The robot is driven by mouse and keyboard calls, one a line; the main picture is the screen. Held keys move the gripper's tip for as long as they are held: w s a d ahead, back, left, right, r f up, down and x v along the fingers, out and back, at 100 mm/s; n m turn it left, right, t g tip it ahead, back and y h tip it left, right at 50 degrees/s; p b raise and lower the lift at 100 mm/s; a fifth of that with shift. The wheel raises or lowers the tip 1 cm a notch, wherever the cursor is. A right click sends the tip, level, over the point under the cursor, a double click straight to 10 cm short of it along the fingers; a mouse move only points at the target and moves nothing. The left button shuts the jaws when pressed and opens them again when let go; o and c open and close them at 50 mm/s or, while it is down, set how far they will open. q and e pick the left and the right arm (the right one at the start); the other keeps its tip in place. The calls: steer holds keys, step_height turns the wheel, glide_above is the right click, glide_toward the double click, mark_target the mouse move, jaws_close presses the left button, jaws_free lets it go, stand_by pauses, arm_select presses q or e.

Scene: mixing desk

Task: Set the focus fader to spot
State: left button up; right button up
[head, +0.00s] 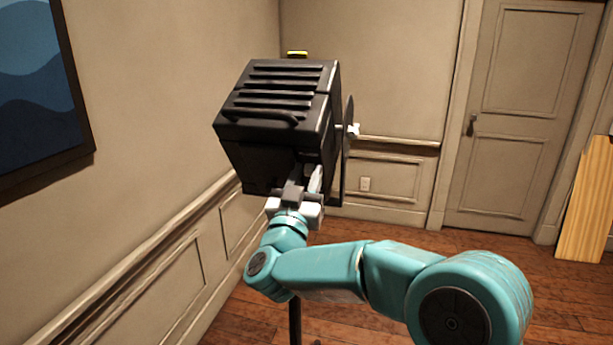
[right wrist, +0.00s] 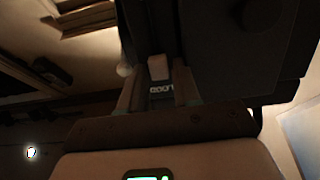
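A black box-shaped lamp (head: 275,130) with a ribbed top stands on a thin pole in the middle of the head view. My right gripper (head: 306,176) is at its lower near side, and its fingertips are partly hidden against the dark housing. In the right wrist view a small pale fader knob (right wrist: 158,67) sits on the dark housing, with light lettering just below it that is hard to read. The two fingers of my right gripper (right wrist: 156,92) are apart, one on each side of the knob and lettering, with gaps visible. My left gripper is not in view.
A thin black panel (head: 347,155) with a white knob (head: 353,130) is on the lamp's right side. A wall with a picture (head: 40,90) is on the left. A door (head: 525,110) and a leaning wooden board (head: 587,200) are at the right. The floor there is clear.

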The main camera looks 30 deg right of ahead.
jaws_close()
steer(key=shift+d+f+b, duration=0.1)
steer(key=shift+f+b, duration=0.25)
steer(key=shift+f, duration=0.05)
step_height(320, 180, down, 6)
steer(key=w+d+b, duration=0.2)
steer(key=b, duration=0.3)
steer(key=shift+w+d+r, duration=0.15)
steer(key=shift+d+r, duration=0.05)
